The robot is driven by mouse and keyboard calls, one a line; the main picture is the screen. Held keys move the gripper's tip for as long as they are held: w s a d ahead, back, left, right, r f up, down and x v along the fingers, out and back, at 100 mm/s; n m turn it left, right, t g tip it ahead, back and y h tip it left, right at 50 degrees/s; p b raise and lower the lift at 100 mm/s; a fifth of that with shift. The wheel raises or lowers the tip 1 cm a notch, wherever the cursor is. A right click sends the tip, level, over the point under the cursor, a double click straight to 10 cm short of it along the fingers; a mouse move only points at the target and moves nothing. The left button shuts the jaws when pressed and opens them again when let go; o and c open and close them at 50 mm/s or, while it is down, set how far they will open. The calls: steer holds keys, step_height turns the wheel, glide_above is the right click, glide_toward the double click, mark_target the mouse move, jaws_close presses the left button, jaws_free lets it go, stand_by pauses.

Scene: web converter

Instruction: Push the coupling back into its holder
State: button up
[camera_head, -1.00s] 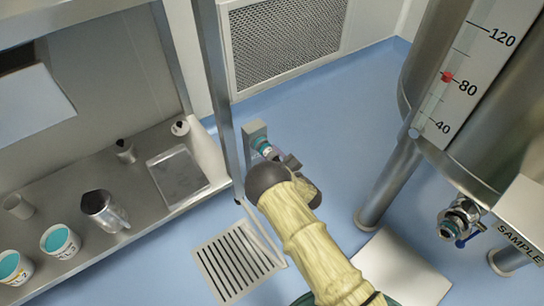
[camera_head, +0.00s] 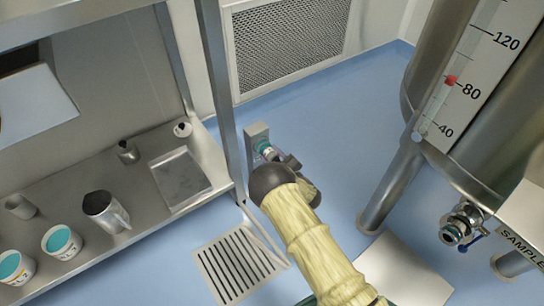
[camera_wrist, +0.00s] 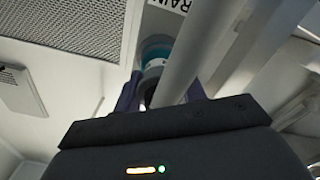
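The coupling (camera_head: 266,149), with a teal ring and a pale metal end, sits at the front of the grey upright holder (camera_head: 254,133) beside the bench post. The coupling also shows in the wrist view (camera_wrist: 155,58), below a white label reading "RAIN". My gripper (camera_head: 287,163) is right at the coupling, mostly hidden behind my wrist in the head view. In the wrist view, purple fingers (camera_wrist: 163,88) stand on either side of the coupling's dark near end. A grey pipe-like bar covers part of the right finger, so contact is unclear. How far the coupling is seated is hidden.
A steel bench (camera_head: 80,215) with a jug, tubs and a tray stands on the left. A metal post (camera_head: 222,95) is just left of the holder. A large tank (camera_head: 430,110) with legs and a valve stands right. A floor grate (camera_head: 240,265) lies below; blue floor is open behind.

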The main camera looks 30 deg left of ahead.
steer(key=o, duration=0.5)
steer(key=p+v, duration=1.3)
steer(key=v, duration=0.4)
steer(key=shift+s+d+r, duration=0.1)
steer(key=shift+d, duration=0.05)
stand_by(0.6)
